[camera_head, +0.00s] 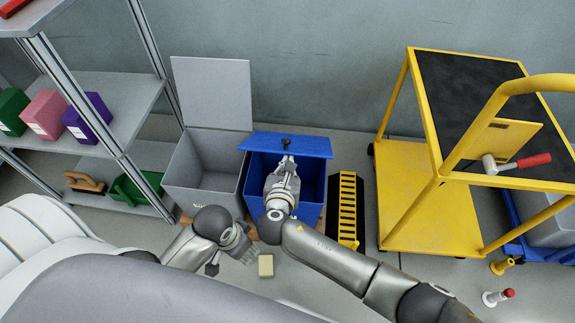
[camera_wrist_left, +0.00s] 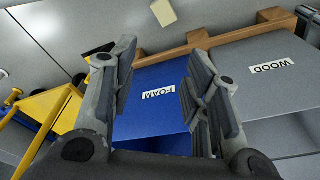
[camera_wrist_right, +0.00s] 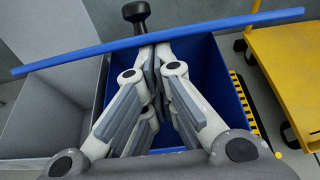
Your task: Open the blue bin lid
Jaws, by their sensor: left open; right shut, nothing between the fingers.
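The blue bin (camera_head: 311,187) stands on the floor, its lid (camera_head: 310,148) raised at a tilt above the opening. A black knob (camera_head: 286,142) sits on the lid; it also shows in the right wrist view (camera_wrist_right: 135,11). My right gripper (camera_head: 287,161) is shut and empty over the bin, its fingertips (camera_wrist_right: 150,58) at the lid's edge below the knob. I cannot tell for certain whether they touch it. My left gripper (camera_head: 238,258) is open and empty, low in front of the bins. In the left wrist view the blue bin's front (camera_wrist_left: 150,92) carries a FOAM label.
A grey bin (camera_head: 203,180) with its lid up stands left of the blue bin, labelled WOOD (camera_wrist_left: 272,67). A yellow slotted step (camera_head: 347,210) and a yellow cart (camera_head: 410,190) stand to the right. Shelves (camera_head: 115,100) stand left. A small tan block (camera_head: 266,266) lies on the floor.

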